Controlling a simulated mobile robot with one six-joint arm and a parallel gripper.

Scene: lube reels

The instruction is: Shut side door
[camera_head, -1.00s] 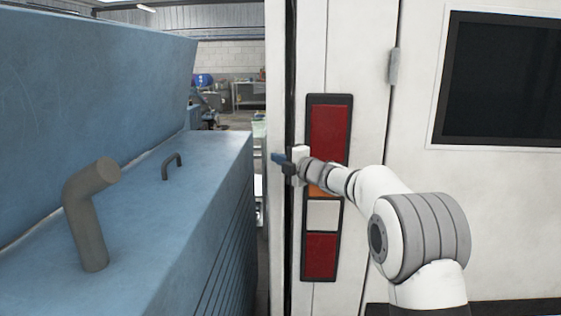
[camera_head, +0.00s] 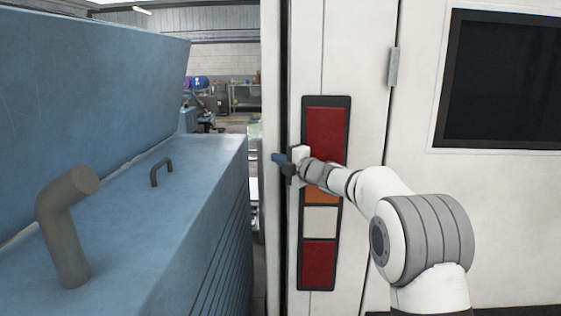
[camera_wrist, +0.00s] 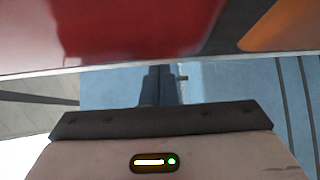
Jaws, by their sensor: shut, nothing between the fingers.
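A white upright panel edge (camera_head: 271,80), seen nearly edge-on, runs along the left side of the white vehicle (camera_head: 365,60). It looks like the side door, but I cannot be sure. A dark vertical gap lies between it and the vehicle's rear. In the wrist view my shut gripper (camera_wrist: 158,88) points past the red and orange tail light, with blue surface beyond.
The tail light (camera_head: 326,130) is close beside my wrist. A large blue container (camera_head: 200,190) with a thick grey bent pipe (camera_head: 65,225) and a small handle (camera_head: 161,172) fills the left. A narrow passage separates it from the vehicle. A shelf (camera_head: 245,97) stands far behind.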

